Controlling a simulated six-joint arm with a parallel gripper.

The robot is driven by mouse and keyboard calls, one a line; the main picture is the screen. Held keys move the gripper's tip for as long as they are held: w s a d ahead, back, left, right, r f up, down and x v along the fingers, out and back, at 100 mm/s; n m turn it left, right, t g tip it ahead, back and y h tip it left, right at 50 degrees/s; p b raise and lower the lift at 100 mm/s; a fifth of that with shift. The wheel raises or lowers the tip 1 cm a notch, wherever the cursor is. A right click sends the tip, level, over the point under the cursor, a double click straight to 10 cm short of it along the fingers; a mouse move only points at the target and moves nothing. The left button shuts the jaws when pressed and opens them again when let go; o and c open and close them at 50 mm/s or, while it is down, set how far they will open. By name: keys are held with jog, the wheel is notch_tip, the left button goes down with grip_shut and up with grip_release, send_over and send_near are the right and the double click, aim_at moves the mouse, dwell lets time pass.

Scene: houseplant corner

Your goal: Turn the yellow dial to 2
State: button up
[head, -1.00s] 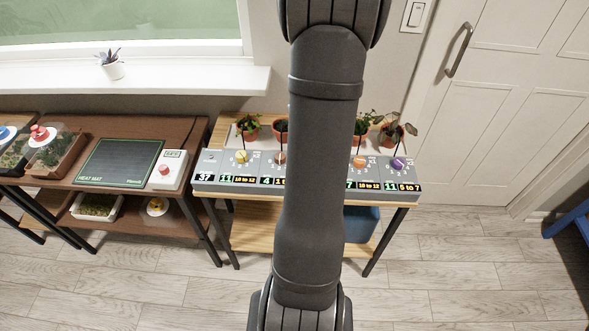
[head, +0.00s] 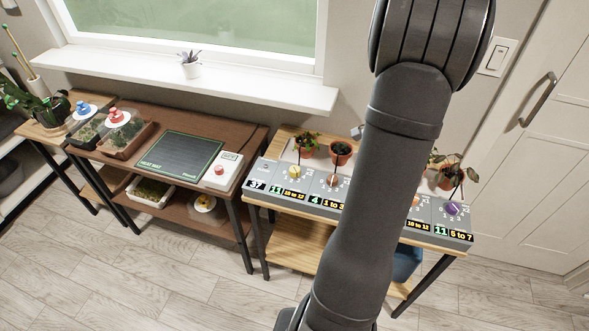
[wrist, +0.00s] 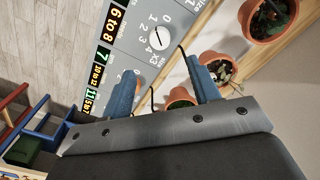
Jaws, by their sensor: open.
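The yellow dial (head: 295,172) is at the left of the long grey control panel (head: 262,173) in the head view. Its pointer is too small to read. Displays below it read 11 and 10 to 12. In the wrist view my gripper (wrist: 163,76) is open, its two blue fingers apart with nothing between them. It is over the panel near a white dial (wrist: 158,40), beside a display reading 6 to 8. The yellow dial is not in the wrist view. My arm hides the middle of the panel in the head view.
An orange-brown dial (head: 333,180) is right of the yellow one; a purple dial (head: 452,208) is at the right end. Potted plants, one in this pot (head: 340,152), stand behind the panel. A heat mat (head: 180,155) lies on the brown table to the left.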

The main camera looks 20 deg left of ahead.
jog(key=w+a+r+n, duration=0.2)
jog(key=a+r+n, duration=0.1)
jog(key=a+n, duration=0.85)
notch_tip(320, 180, up, 4)
jog(key=n, duration=1.2)
send_over(294, 169)
jog(key=shift+n, duration=0.25)
notch_tip(294, 169, down, 18)
jog(key=shift+r, duration=0.2)
jog(key=c, duration=1)
